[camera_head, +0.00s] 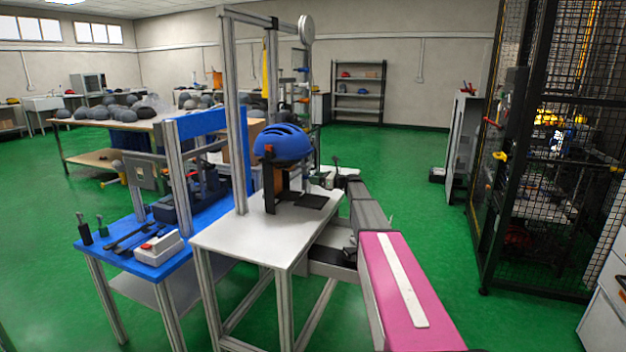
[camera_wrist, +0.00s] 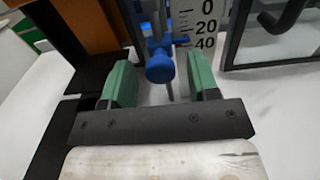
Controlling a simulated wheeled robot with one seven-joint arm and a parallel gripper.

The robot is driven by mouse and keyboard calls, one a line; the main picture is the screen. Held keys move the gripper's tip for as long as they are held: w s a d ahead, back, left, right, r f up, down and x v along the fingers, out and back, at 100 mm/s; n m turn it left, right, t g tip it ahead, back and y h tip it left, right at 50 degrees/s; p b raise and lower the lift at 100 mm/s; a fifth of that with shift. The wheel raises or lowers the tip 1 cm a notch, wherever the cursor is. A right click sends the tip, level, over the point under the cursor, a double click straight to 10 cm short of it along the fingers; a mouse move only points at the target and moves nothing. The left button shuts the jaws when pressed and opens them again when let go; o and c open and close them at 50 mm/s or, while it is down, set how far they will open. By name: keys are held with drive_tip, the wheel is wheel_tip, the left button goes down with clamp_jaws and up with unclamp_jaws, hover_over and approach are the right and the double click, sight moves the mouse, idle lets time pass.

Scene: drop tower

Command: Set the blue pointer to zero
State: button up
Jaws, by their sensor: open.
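A white scale (camera_wrist: 206,28) with black marks 0, 20 and 40 stands upright in the wrist view, with 0 uppermost. The blue pointer (camera_wrist: 180,42) reaches the scale's left edge close to the 40 mark. A round blue knob (camera_wrist: 160,68) sits just left of the scale, in front of a thin upright rod. My gripper (camera_wrist: 160,78) is open, its green-padded fingers on either side of the knob. Gaps show between the knob and both pads, and I cannot tell how deep it lies between them. In the head view the pointer is too small to make out.
A blue helmet (camera_head: 283,143) sits on a stand on the white table (camera_head: 262,232), beside a tall metal frame (camera_head: 236,110). A blue bench (camera_head: 172,250) with tools stands to the left. A black mesh cage (camera_head: 560,150) stands at right. Green floor is open between.

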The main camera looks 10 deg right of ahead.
drive_tip(key=shift+x, duration=0.9)
clamp_jaws()
drive_tip(key=shift+r, duration=1.6)
unclamp_jaws()
drive_tip(key=v, duration=1)
drive_tip(key=shift+s+d, duration=0.2)
drive_tip(key=shift+d, duration=0.15)
